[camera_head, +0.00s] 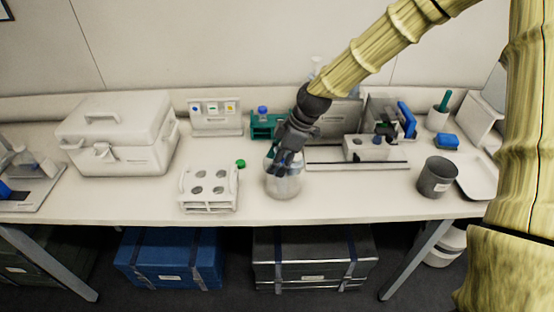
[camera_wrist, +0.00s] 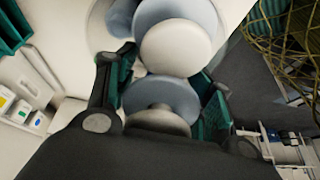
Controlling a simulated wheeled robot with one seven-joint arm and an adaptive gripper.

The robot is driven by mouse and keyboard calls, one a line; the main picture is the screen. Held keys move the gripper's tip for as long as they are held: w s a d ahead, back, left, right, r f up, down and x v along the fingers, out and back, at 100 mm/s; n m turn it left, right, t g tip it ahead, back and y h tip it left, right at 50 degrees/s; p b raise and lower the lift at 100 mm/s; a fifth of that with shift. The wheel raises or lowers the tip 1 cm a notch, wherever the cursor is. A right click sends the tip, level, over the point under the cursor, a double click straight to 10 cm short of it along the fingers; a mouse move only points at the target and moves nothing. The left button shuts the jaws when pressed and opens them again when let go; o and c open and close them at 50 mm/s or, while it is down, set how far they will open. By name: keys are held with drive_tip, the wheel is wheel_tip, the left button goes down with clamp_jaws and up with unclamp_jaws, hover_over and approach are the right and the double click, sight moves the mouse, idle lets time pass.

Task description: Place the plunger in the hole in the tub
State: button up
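A pale, partly see-through tub (camera_head: 283,187) stands near the front edge of the bench, left of its middle. My gripper (camera_head: 285,160) points down at the top of the tub and hides its mouth and hole. In the wrist view, a rounded white and blue-grey piece, seemingly the plunger (camera_wrist: 160,92), lies between the two green-padded fingers of my gripper (camera_wrist: 165,85). It spans the gap and appears gripped. A white dome with a blue-grey rim (camera_wrist: 176,48) shows beyond it. I cannot tell how far the plunger sits in the tub.
A white rack with holes (camera_head: 209,188) stands left of the tub, with a green cap (camera_head: 240,163) nearby. A white cool box (camera_head: 118,135) is at the left. A grey cup (camera_head: 436,177) and white tray (camera_head: 480,178) are at the right.

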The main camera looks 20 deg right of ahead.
drive_tip(key=shift+o, duration=0.7)
drive_tip(key=shift+r, duration=0.1)
drive_tip(key=shift+w+d+r, duration=0.1)
drive_tip(key=shift+d+r, duration=0.15)
drive_tip(key=shift+r, duration=0.25)
drive_tip(key=shift+b+v, duration=1.35)
drive_tip(key=shift+v, duration=4.15)
